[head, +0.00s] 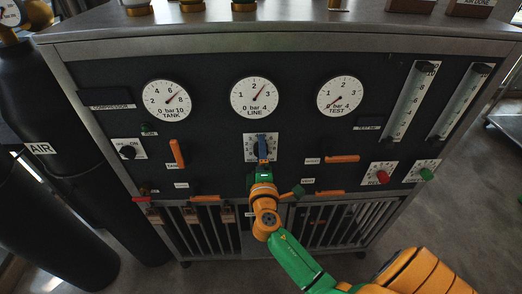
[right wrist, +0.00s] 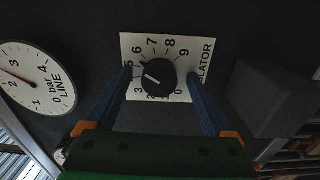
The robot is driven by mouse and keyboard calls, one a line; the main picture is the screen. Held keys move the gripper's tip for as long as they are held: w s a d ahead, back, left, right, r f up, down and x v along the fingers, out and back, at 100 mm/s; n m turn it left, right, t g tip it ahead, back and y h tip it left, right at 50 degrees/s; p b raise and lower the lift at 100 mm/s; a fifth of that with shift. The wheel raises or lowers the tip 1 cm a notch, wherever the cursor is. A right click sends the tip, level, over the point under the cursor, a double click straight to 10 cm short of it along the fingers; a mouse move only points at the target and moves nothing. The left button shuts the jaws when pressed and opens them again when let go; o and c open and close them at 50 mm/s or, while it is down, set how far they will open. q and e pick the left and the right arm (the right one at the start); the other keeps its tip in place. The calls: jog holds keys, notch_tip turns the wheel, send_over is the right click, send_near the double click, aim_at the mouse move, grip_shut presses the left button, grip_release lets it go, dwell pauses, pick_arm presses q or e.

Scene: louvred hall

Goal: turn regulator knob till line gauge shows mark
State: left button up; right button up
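The regulator knob (right wrist: 157,77) is black with a white pointer line, on a white numbered plate (right wrist: 128,42). In the right wrist view its line points left, roughly between 3 and 5. My right gripper (right wrist: 160,74) has its two blue fingers apart, one on each side of the knob, with a gap visible to both. In the head view my right gripper (head: 262,139) covers most of the knob plate (head: 249,144). The LINE gauge (head: 245,103) has its needle between 2 and 3; the gauge also shows in the right wrist view (right wrist: 52,85). I cannot make out a separate mark. My left gripper is out of view.
The TANK gauge (head: 161,108) and TEST gauge (head: 335,105) flank the LINE gauge. Orange levers (head: 178,153) (head: 341,158), a red knob (head: 381,177) and a green knob (head: 427,174) sit on the panel nearby. Dark cylinders (head: 50,215) stand at the left.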

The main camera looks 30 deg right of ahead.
jog(key=v, duration=0.7)
jog(key=shift+a+b, duration=0.1)
jog(key=shift+b, duration=0.2)
jog(key=b+v, duration=0.2)
jog(key=v, duration=0.5)
jog(key=shift+b, duration=0.3)
dwell(0.8)
